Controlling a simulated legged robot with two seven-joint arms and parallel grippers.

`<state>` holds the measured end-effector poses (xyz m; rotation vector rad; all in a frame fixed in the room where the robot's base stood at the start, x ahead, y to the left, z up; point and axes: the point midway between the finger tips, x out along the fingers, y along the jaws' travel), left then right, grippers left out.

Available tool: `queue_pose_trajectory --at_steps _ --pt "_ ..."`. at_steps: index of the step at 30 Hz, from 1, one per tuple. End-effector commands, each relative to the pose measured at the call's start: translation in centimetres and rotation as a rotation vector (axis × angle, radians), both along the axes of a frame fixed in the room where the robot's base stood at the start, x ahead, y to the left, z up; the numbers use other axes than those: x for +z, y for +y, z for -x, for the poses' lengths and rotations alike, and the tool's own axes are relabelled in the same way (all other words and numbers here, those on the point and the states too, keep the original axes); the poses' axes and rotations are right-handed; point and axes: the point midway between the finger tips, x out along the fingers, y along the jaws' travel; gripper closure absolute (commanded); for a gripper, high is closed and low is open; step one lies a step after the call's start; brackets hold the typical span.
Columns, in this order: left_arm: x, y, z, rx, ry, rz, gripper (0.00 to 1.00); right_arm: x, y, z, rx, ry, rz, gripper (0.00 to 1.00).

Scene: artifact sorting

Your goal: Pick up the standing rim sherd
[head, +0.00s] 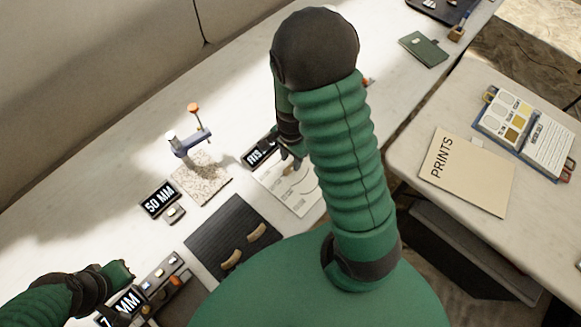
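Two curved tan sherds, one (231,259) nearer and one (257,232) farther, rest on the dark ribbed mat (205,236). A small tan piece (289,170) shows on the white drawing sheet (305,197), just below my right gripper (291,153). It may be the standing rim sherd, but it is too small to be sure. My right gripper points down over the sheet, partly behind my own arm; its finger gap is not clear. My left gripper (122,274) is at the lower left, near the 7_ MM sign (127,302); its fingers are not clear either.
A side table holds the PRINTS folder (465,172). The left back tabletop is clear.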

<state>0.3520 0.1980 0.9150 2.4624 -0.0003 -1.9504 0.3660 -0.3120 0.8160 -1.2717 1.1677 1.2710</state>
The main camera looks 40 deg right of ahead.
Motion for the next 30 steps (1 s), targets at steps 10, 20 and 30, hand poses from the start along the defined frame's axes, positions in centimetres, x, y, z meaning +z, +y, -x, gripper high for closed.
queue_pose_trajectory --at_steps 10,20,30 --pt "-0.9 0.0 0.0 0.000 0.000 0.000 1.00 -3.4 0.0 -0.1 0.001 -0.001 -0.001 0.66" --pt "-0.9 0.0 0.0 0.000 0.000 0.000 1.00 -3.4 0.0 -0.1 0.002 0.000 -0.001 0.99" --pt "-0.9 0.0 0.0 0.000 0.000 0.000 1.00 -3.4 0.0 -0.1 0.002 -0.001 0.000 1.00"
